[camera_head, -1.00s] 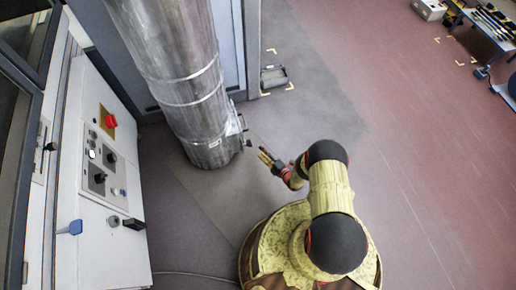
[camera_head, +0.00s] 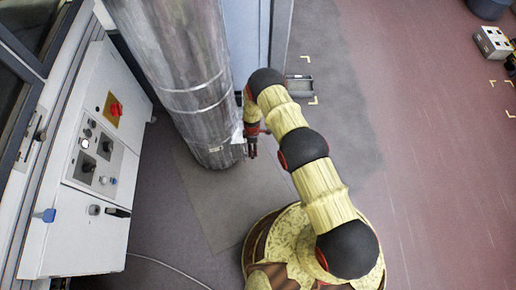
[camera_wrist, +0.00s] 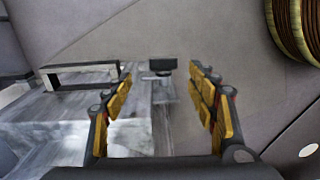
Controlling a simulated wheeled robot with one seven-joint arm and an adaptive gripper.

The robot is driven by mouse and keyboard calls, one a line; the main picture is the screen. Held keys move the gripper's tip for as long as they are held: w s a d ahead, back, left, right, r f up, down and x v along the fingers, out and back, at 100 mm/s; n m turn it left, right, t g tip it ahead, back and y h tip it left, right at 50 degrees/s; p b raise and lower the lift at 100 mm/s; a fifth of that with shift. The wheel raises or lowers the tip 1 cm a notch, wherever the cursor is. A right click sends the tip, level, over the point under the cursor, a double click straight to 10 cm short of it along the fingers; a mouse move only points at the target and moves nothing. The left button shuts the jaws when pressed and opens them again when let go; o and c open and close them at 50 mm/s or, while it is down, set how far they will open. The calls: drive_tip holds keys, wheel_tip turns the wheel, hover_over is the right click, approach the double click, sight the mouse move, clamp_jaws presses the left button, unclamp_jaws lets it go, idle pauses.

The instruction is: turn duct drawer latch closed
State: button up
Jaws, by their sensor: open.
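The metal duct (camera_head: 170,60) stands upright at upper left of centre in the head view. Its lower side shows in the wrist view (camera_wrist: 60,115), with a rectangular bar handle (camera_wrist: 80,68) at left. A small black-topped piece, seemingly the latch (camera_wrist: 160,65), sticks out from the duct side on a thin grey stem. My gripper (camera_wrist: 160,76) is open, with the latch seen between its two yellow-padded fingers; I cannot tell whether they touch it. In the head view my gripper (camera_head: 252,148) is beside the duct's lower right side, and my arm hides part of the drawer area.
A white control cabinet (camera_head: 75,200) with a red knob stands at left. A grey panel (camera_head: 250,45) is behind the duct. A small grey tray (camera_head: 299,88) lies on the floor beyond my arm.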

drive_tip(key=shift+s+a, duration=0.15)
drive_tip(key=shift+s, duration=0.15)
wheel_tip(320, 180, down, 7)
drive_tip(key=b, duration=0.3)
drive_tip(key=shift+s+f, duration=0.1)
drive_tip(key=shift+f, duration=0.1)
drive_tip(key=shift+c, duration=1.4)
drive_tip(key=c, duration=0.9)
